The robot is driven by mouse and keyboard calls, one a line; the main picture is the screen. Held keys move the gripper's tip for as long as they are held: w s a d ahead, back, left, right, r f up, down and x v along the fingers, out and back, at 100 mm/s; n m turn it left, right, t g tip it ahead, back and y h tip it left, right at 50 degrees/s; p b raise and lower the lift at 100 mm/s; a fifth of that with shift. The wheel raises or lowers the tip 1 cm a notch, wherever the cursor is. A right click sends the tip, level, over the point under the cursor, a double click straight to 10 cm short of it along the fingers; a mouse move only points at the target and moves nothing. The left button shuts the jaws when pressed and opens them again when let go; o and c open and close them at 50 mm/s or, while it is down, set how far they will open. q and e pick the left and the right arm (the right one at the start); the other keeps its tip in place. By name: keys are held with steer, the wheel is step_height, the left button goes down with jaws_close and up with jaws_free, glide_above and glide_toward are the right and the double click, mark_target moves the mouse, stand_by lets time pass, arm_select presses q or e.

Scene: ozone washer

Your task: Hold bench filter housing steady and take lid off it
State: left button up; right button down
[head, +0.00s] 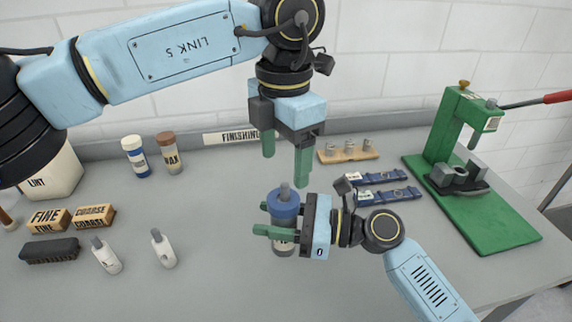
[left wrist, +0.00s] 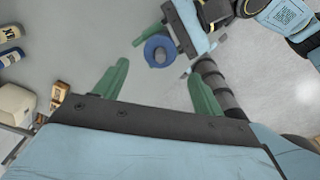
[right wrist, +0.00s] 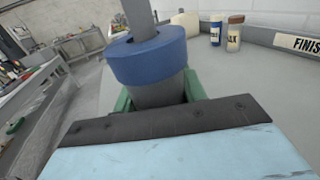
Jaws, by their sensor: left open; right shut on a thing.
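The bench filter housing (head: 284,243) is a grey cylinder standing upright on the bench in the head view. Its blue lid (head: 284,203) with a grey knob sits on top. My right gripper (head: 264,220) is shut on the housing's body from the right, below the lid. The right wrist view shows the lid (right wrist: 152,55) above the grey body (right wrist: 160,92) between the green fingers. My left gripper (head: 286,165) is open and empty above the lid, fingers pointing down. In the left wrist view, the lid (left wrist: 160,51) lies beyond the open fingers (left wrist: 155,85).
A green press (head: 470,180) stands at the right. Blue straps (head: 385,187) and a wooden holder (head: 347,152) lie behind the right gripper. Two jars (head: 152,155), marked blocks (head: 72,217), a brush (head: 48,250) and small bottles (head: 162,248) are at the left. The bench front is clear.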

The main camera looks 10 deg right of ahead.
mark_target(283, 185)
arm_select(q)
steer(key=shift+f, duration=3.9)
steer(key=shift+c, duration=0.4)
steer(key=c, duration=0.9)
steer(key=shift+r, duration=0.25)
steer(key=shift+c, duration=0.2)
steer(key=shift+r, duration=0.9)
steer(key=shift+r, duration=2)
steer(key=shift+s+a, duration=0.1)
